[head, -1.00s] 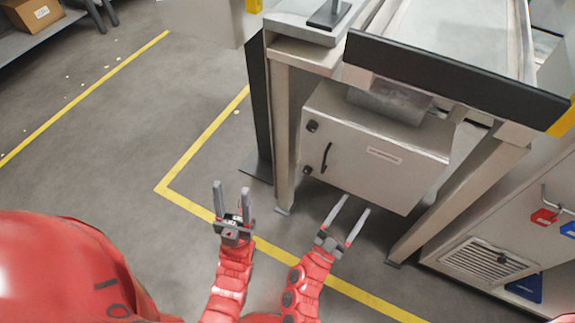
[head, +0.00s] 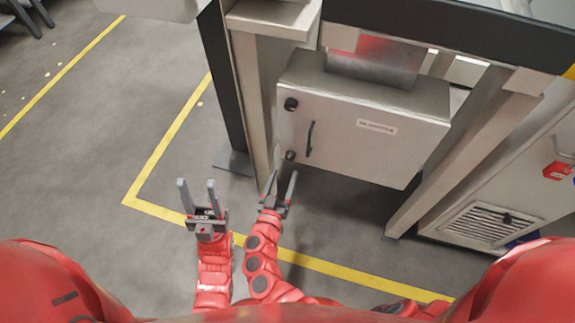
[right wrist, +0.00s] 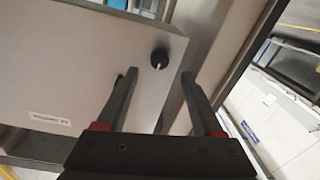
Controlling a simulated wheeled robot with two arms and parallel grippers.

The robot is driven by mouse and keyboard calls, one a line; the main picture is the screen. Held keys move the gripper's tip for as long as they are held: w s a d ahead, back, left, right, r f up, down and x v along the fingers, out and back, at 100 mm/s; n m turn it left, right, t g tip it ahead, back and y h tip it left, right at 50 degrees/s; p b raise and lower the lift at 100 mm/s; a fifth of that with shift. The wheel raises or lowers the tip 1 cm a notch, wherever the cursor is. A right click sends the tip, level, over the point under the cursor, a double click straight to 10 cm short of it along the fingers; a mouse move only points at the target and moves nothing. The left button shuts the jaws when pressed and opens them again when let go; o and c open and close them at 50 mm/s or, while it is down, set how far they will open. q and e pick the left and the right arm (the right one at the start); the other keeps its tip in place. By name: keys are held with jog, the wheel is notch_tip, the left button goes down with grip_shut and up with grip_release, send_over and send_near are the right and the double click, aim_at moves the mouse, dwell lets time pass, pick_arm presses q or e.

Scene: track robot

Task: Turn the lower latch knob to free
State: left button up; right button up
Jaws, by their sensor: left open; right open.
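A grey cabinet (head: 345,150) hangs under the machine frame. The lower latch knob (head: 290,155), small, round and black, is near the door's bottom left corner. The upper knob (head: 291,104) is above it, with a black bar handle (head: 309,139) to the right. My right gripper (head: 282,176) is open, its tips just below the lower knob in the head view, with no visible contact. In the right wrist view, one black knob (right wrist: 160,57) with a pale mark shows beyond and between the open fingers; it appears to be the lower one. My left gripper (head: 197,184) is open and empty, further left.
A frame leg (head: 250,110) stands left of the cabinet and a slanted leg (head: 440,155) to its right. A grey unit with a vent (head: 490,222) is at the right.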

aim_at(289, 159)
jog(key=b+x, duration=0.1)
jog(key=x, duration=0.4)
jog(key=shift+w+d+b, duration=0.1)
jog(key=shift+w+b, duration=0.2)
jog(key=shift+w, duration=0.05)
grip_shut()
